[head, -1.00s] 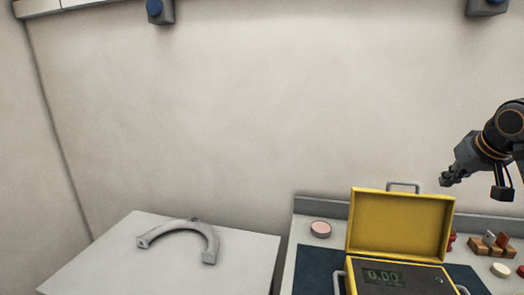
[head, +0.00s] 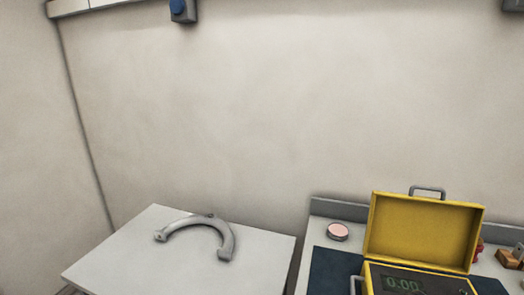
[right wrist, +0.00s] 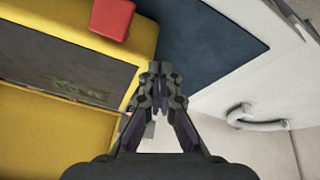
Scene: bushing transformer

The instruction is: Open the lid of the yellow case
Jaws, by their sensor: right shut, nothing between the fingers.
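The yellow case (head: 420,230) stands on the bench at the lower right of the head view. Its lid is raised upright, with a grey handle on its top edge. The panel with a digital display (head: 404,284) shows in the base, which the picture's bottom edge cuts off. In the right wrist view the yellow case (right wrist: 110,68) fills the left side, seen close. My right gripper (right wrist: 160,70) is shut and empty there, in front of the case's edge and the dark mat. Neither gripper shows in the head view.
A dark mat (head: 331,272) lies under the case. A round pinkish disc (head: 338,232) lies left of the lid. A wooden block (head: 510,258) is at the right edge. A grey curved piece (head: 198,226) lies on a white table (head: 120,265) to the left. A red block (right wrist: 111,18) shows at the top of the wrist view.

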